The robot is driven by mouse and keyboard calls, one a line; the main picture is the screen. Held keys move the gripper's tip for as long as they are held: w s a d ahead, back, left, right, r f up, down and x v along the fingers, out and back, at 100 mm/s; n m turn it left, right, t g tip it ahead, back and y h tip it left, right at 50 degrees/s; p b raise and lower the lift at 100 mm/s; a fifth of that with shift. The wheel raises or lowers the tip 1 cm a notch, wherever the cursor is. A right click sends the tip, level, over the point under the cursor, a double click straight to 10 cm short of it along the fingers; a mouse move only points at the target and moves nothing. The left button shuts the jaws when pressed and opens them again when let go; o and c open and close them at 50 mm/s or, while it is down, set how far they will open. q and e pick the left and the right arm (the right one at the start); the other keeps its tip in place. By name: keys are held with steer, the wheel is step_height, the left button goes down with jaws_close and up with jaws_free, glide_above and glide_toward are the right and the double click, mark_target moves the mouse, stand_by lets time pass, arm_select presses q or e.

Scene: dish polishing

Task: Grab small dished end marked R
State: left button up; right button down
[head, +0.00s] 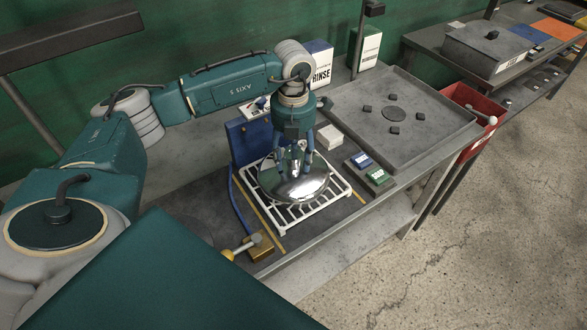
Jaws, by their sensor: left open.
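A shiny, mirror-like dished end (298,188) sits on a white slatted rack (318,212) on the workbench, its domed surface showing. I cannot make out an R mark on it. My left gripper (293,165) is open and points down over the far part of the dished end, with its fingers in front of that part. I cannot tell whether the fingertips touch the metal. The gripper hides the far edge of the dished end. My right gripper is not in view.
A blue upright block (246,143) stands left of the rack, and a brass block (260,247) lies in front. Small blue (362,160) and green (378,177) boxes lie to the right. A grey tray (440,120) and a red bin (468,103) are farther right.

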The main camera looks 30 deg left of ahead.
arm_select(q)
steer(key=c, duration=1.3)
steer(key=shift+w+r, duration=0.15)
